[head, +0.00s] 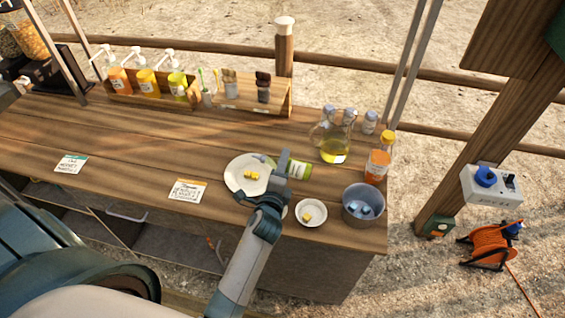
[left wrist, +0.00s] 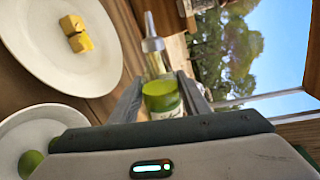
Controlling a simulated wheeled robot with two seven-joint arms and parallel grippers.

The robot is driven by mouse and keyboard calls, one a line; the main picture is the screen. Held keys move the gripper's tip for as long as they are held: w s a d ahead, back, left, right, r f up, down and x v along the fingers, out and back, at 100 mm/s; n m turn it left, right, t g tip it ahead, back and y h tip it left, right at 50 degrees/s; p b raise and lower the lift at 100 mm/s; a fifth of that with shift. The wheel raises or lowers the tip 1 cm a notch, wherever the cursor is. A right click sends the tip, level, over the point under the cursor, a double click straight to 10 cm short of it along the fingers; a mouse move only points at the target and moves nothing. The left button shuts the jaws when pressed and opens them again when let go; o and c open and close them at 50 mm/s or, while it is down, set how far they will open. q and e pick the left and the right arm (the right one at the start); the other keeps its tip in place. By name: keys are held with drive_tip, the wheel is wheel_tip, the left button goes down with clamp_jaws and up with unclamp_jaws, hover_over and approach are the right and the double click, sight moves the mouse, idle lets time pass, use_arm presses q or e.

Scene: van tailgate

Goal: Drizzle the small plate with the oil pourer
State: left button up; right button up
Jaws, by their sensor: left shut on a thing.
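My left gripper (head: 282,164) is shut on the oil pourer (head: 299,169), a clear bottle of green oil with a pale label. The small plate (head: 319,219), also with yellow food, lies right of my wrist. I cannot tell whether oil flows. My right gripper is not in view.
A grey metal pot (head: 362,206) stands right of the small plate. Behind are an orange-capped bottle (head: 377,163) and glass flasks (head: 334,150). A white dish with a lime (left wrist: 32,160) shows near my left gripper. Sauce pumps (head: 147,85) stand at the back left.

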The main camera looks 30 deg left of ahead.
use_arm(q)
drive_tip(key=shift+r+m, duration=0.1)
drive_tip(key=shift+m, duration=0.3)
drive_tip(key=shift+r, duration=0.1)
drive_tip(key=r+m, duration=0.1)
drive_tip(key=m, duration=0.1)
drive_tip(key=d+r+m+y, duration=0.1)
drive_tip(key=m, duration=0.1)
drive_tip(key=shift+w+d+r, duration=0.2)
drive_tip(key=shift+r, duration=0.15)
drive_tip(key=m, duration=0.1)
drive_tip(key=m+y+p, duration=0.1)
drive_tip(key=m, duration=0.1)
drive_tip(key=a+m, duration=0.1)
drive_tip(key=m, duration=0.1)
drive_tip(key=shift+s+r+t, duration=0.1)
drive_tip(key=shift+r+t, duration=0.2)
drive_tip(key=shift+r, duration=0.05)
drive_tip(key=m, duration=0.3)
drive_tip(key=m+p, duration=0.1)
drive_tip(key=shift+s+a+r+y, duration=0.15)
drive_tip(key=shift+a+y, duration=0.1)
drive_tip(key=shift+y, duration=0.15)
